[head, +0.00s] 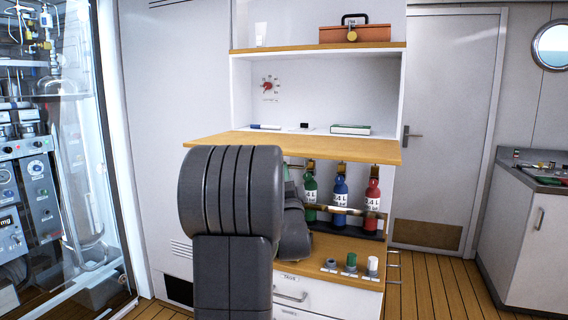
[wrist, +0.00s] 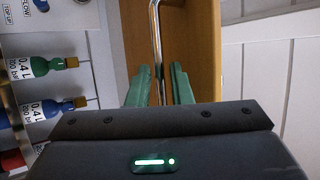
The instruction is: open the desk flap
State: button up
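The desk flap (head: 290,148) is a wooden board across the cabinet front. It stands out roughly level, below the open compartment and above the gas bottles. In the wrist view, which is turned on its side, the flap's wooden face (wrist: 200,40) fills the middle, with a thin metal bar (wrist: 157,40) running along it. My gripper (wrist: 160,88) has green fingers on either side of this bar, with a gap between them. I cannot tell whether a finger touches it. In the head view my arm hides most of the gripper and part of the flap.
Green, blue and red bottles (head: 341,194) stand in a rack under the flap, close to my arm. Several small knobs or caps (head: 351,263) sit on the lower counter. A toolbox (head: 354,33) is on top. A glass cabinet stands at left; floor at right is clear.

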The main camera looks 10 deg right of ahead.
aim_at(294, 151)
jog(key=shift+x, duration=1.65)
grip_shut()
jog(key=shift+s+a+r+b, duration=0.1)
jog(key=shift+r+b, duration=0.1)
jog(key=shift+r, duration=1)
jog(key=shift+s+a+r+b, duration=0.1)
jog(key=shift+r+b, duration=0.1)
jog(key=shift+r, duration=1.05)
grip_release()
